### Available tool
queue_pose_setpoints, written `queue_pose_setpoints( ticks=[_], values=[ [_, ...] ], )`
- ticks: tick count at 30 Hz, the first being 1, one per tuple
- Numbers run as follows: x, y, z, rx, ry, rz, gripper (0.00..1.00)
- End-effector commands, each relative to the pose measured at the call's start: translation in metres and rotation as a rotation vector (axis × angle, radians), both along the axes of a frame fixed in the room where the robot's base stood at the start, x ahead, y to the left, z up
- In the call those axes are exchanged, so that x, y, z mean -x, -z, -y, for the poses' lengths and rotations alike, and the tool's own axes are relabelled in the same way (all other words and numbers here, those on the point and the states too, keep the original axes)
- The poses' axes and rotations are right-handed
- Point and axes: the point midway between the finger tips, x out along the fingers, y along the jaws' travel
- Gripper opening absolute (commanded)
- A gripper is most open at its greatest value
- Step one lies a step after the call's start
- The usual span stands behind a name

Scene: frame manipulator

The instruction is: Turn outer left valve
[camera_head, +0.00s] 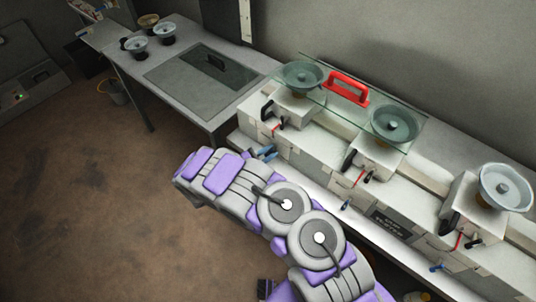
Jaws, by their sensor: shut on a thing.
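My purple and grey arm (228,180) reaches up from the bottom right. The exact contact is too small to make out.
A glass sheet with a red handle (347,89) lies over the left and middle ones. A grey table (170,104) is at the back left. The brown floor (90,210) at left is clear.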

Motion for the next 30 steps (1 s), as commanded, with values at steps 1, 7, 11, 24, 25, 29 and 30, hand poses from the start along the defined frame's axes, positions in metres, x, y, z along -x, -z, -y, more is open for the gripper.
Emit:
queue_pose_setpoints(
  ticks=[1,7,11,24,25,29,30],
  values=[
    [-0.0023,0.0007,0.0004,-0.036,-0.004,0.033,0.00],
    [-0.0012,0.0023,0.0019,-0.184,-0.004,0.151,0.00],
    [-0.0009,0.0025,0.0021,-0.282,-0.005,0.230,0.00],
    [0.0015,0.0082,0.0039,-0.608,-0.005,0.480,0.00],
    [0.0014,0.0081,0.0038,-0.629,-0.006,0.495,0.00],
    [0.0021,0.0089,0.0036,-0.713,-0.003,0.558,0.00],
    [0.0022,0.0096,0.0034,-0.737,-0.003,0.574,0.00]
  ],
)
